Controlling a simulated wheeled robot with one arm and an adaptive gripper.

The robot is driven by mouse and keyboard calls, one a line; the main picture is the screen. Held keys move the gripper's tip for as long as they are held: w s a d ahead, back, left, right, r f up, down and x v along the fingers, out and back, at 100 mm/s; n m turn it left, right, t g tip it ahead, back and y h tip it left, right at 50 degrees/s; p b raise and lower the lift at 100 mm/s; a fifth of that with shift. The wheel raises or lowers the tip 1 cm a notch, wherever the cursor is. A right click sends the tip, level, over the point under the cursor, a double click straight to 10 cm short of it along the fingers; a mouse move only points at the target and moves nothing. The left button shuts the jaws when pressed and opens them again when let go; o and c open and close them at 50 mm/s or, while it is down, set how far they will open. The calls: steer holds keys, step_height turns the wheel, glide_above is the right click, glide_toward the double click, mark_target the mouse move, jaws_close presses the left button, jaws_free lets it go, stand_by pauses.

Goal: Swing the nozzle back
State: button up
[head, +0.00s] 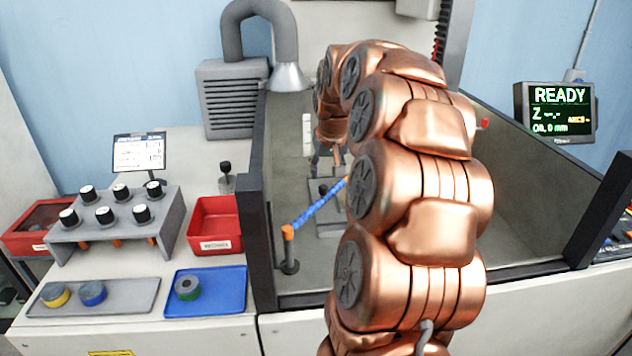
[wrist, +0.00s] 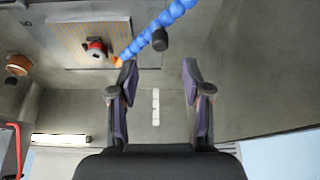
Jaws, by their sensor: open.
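The nozzle is a blue segmented hose (head: 318,207) rising from an orange joint (head: 288,232) on a black post inside the tank. It slants up to the right in the head view, where my arm hides its far end. In the wrist view the blue hose (wrist: 158,27) comes in from the top and ends in an orange tip (wrist: 118,62), close to the left fingertip. A black knob (wrist: 161,40) shows beside the hose. My gripper (wrist: 159,67) is open, with nothing seen between its fingers. My arm largely hides it in the head view.
A striped plate (wrist: 75,40) with a red and black part (wrist: 97,47) lies near the nozzle tip. The glass-walled tank (head: 535,190) surrounds my gripper. A fume hose (head: 288,75) hangs behind. A red bin (head: 214,226) and blue tray (head: 232,299) stand outside, left. The screen (head: 560,112) reads READY.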

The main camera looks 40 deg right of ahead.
mark_target(323, 186)
steer(key=p+x, duration=0.2)
steer(key=x, duration=0.5)
steer(key=shift+w+d+f, duration=0.1)
steer(key=shift+f, duration=0.05)
steer(key=shift+c, duration=0.4)
jaws_close()
